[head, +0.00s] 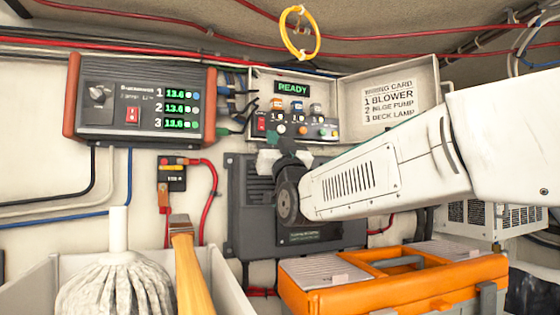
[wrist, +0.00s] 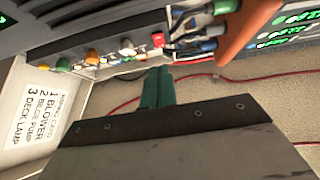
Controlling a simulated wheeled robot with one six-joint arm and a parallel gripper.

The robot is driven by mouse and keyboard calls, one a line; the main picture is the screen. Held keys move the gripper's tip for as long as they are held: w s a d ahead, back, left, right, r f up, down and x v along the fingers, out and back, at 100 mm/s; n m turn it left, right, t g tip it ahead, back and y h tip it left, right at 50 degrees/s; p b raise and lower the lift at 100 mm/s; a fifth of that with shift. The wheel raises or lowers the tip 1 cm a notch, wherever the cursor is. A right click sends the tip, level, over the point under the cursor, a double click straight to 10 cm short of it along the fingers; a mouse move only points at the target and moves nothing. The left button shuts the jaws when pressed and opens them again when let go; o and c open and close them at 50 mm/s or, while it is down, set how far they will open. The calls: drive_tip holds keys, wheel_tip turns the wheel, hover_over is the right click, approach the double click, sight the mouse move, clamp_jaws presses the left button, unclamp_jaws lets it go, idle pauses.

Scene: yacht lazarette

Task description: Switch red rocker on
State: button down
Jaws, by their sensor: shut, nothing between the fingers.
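A small red rocker (head: 261,122) sits at the left end of the open switch box (head: 342,120), whose display reads READY. The rocker also shows in the wrist view (wrist: 158,39), just beyond my fingertips. Another red rocker (head: 133,115) is on the grey charger unit (head: 100,125) to the left. I cannot tell the position of either rocker. My gripper (head: 284,145) is just below the switch box, with its teal fingers partly hidden by the wrist in the head view. In the wrist view the fingers (wrist: 158,74) are together and empty, apart from the rocker.
Knobs and coloured buttons (head: 298,130) crowd the box beside the rocker. Cables (head: 238,105) run between charger and box. Below are an orange toolbox (head: 385,295), a mop (head: 115,280) and a wooden handle (head: 192,270).

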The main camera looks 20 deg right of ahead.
drive_tip(key=w+f+v, duration=0.1)
drive_tip(key=v, duration=0.6)
drive_tip(key=shift+s+f, duration=0.15)
